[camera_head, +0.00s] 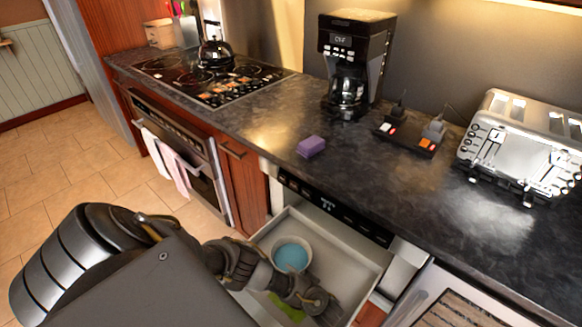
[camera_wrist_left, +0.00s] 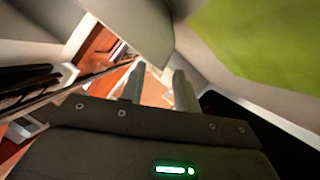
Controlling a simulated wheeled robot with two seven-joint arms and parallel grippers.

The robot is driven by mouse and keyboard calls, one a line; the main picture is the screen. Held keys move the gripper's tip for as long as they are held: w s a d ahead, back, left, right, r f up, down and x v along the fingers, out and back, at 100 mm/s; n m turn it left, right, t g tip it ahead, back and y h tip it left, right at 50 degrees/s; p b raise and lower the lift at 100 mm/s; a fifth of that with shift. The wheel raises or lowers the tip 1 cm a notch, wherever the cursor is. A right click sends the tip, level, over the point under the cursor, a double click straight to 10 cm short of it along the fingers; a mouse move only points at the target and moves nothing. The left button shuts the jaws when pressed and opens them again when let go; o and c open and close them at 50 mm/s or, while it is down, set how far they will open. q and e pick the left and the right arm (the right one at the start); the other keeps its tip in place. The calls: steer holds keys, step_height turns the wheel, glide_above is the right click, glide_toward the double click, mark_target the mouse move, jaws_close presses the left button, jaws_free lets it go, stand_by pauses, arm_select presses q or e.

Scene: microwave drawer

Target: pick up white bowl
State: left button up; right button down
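The white bowl (camera_head: 291,257), light blue inside, stands upright in the open drawer (camera_head: 340,259) below the counter. My left arm reaches over the drawer from the left, and its gripper (camera_head: 318,302) is low in the drawer, just right of and nearer than the bowl. In the left wrist view the two fingers (camera_wrist_left: 158,90) are apart with a gap between them. A pale curved surface (camera_wrist_left: 135,25) lies just beyond the fingertips; I cannot tell whether it is the bowl. No grip on the bowl shows. My right gripper is not in view.
A green item (camera_head: 287,307) lies in the drawer, partly hidden by my arm. The drawer walls stand close around the gripper. On the counter are a purple sponge (camera_head: 311,146), a coffee maker (camera_head: 351,62), a toaster (camera_head: 522,147) and a kettle (camera_head: 215,54).

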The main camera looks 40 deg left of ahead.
mark_target(275, 262)
arm_select(q)
steer(key=b+x, duration=0.2)
steer(key=x, duration=0.2)
steer(key=shift+w+a+f+b, duration=0.1)
steer(key=shift+a+b, duration=0.25)
steer(key=shift+a, duration=0.2)
steer(key=shift+c, duration=0.4)
jaws_close()
